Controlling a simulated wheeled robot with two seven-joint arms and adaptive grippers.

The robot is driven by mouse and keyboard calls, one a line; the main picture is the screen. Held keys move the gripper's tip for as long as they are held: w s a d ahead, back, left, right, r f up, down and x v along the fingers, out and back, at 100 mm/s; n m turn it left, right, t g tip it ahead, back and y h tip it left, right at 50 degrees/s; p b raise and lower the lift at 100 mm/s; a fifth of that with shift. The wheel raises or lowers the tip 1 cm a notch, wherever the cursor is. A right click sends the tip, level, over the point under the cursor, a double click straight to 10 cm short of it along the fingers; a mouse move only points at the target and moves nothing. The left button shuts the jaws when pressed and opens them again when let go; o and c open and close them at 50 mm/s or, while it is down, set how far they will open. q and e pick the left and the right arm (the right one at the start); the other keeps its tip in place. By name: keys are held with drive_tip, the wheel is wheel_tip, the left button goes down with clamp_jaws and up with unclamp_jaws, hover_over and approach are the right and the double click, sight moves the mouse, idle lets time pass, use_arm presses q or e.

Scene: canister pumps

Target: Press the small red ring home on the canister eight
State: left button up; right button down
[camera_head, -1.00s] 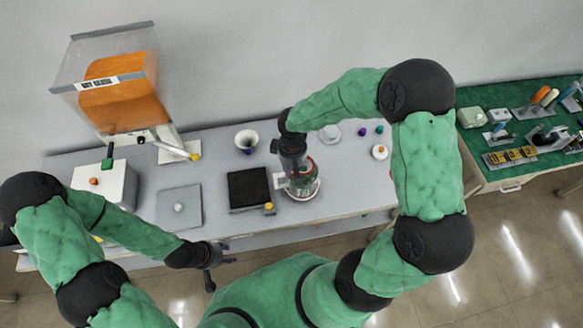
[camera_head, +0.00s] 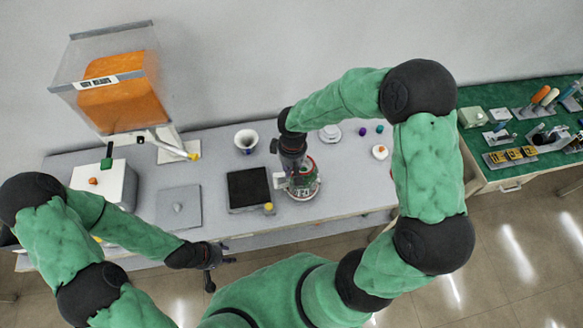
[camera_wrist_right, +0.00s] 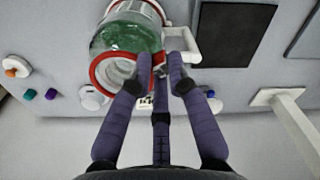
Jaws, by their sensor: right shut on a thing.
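The canister (camera_head: 304,191) stands on the grey bench under my right gripper (camera_head: 297,180). In the right wrist view it is a clear glass canister (camera_wrist_right: 108,38) with green contents and a white handle (camera_wrist_right: 190,42). A red ring (camera_wrist_right: 94,72) lies at its near end, around the opening; whether it is fully seated I cannot tell. My right gripper (camera_wrist_right: 162,66) is shut at the ring's right side, and its fingers hide part of the rim. No number on the canister is readable. My left gripper (camera_head: 222,255) is open and empty in front of the bench edge.
A black square plate (camera_head: 248,188) lies left of the canister, with a grey plate (camera_head: 179,208) further left. A white funnel-shaped cup (camera_head: 246,142) stands behind. A clear hopper with orange contents (camera_head: 122,100) stands back left. Small coloured pieces lie to the right.

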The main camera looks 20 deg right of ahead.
drive_tip(key=shift+f+b, duration=1.35)
drive_tip(key=shift+f, duration=0.15)
idle(1.0)
idle(0.3)
drive_tip(key=c, duration=1.1)
unclamp_jaws()
drive_tip(key=shift+o, duration=0.3)
drive_tip(key=o, duration=0.5)
drive_tip(key=shift+s+a+b, duration=0.25)
drive_tip(key=shift+s+a, duration=0.05)
drive_tip(key=shift+a, duration=0.65)
drive_tip(key=shift+s+a+b, duration=0.2)
drive_tip(key=shift+s+a, duration=0.05)
drive_tip(key=shift+a, duration=0.7)
drive_tip(key=shift+r, duration=0.15)
drive_tip(key=shift+r+p, duration=2.75)
drive_tip(key=shift+r, duration=0.9)
